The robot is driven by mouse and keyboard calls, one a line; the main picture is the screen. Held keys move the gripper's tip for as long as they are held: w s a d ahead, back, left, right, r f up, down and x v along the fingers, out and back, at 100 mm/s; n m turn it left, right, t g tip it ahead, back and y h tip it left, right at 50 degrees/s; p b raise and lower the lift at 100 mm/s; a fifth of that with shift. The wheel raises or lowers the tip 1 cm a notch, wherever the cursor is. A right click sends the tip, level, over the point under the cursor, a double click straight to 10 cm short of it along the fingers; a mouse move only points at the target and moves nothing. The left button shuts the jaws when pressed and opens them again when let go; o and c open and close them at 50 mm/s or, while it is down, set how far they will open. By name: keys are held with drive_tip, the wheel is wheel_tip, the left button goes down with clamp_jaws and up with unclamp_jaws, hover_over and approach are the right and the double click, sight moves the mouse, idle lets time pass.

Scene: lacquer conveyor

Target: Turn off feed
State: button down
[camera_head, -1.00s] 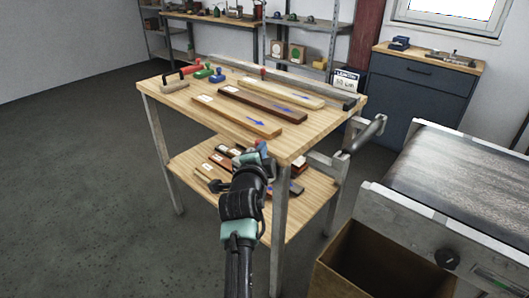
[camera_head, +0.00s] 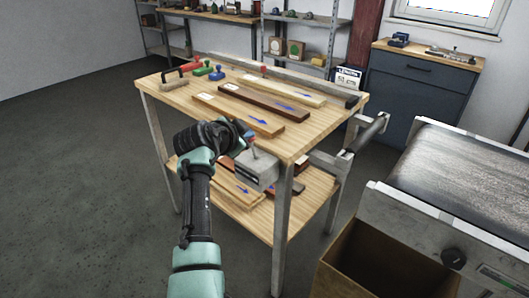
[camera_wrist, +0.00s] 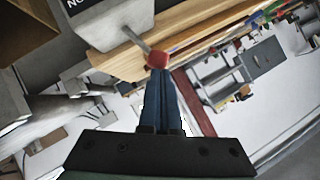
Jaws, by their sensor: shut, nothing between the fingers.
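A grey switch box (camera_head: 256,169) hangs at the front edge of the wooden workbench (camera_head: 300,140), just below its top. A thin metal lever rises from the box. In the wrist view the grey box (camera_wrist: 112,24) is at the top, and its lever (camera_wrist: 137,42) ends in a red knob (camera_wrist: 157,60). My gripper (camera_wrist: 160,72) is shut and empty, its blue fingertips at the red knob. I cannot tell whether they touch it. In the head view my gripper (camera_head: 246,137) is at the box's upper left, partly hidden by my wrist.
Wooden strips with blue arrows and several stamps (camera_head: 199,69) lie on the bench top; more strips lie on the lower shelf (camera_head: 250,212). At right stand a conveyor (camera_head: 450,180) with a black dial (camera_head: 453,258) and an open cardboard box (camera_head: 385,260). The floor at left is clear.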

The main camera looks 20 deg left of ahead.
drive_tip(key=shift+d+r, duration=0.15)
drive_tip(key=shift+d, duration=0.1)
drive_tip(key=shift+r+p, duration=0.4)
drive_tip(key=shift+r, duration=0.25)
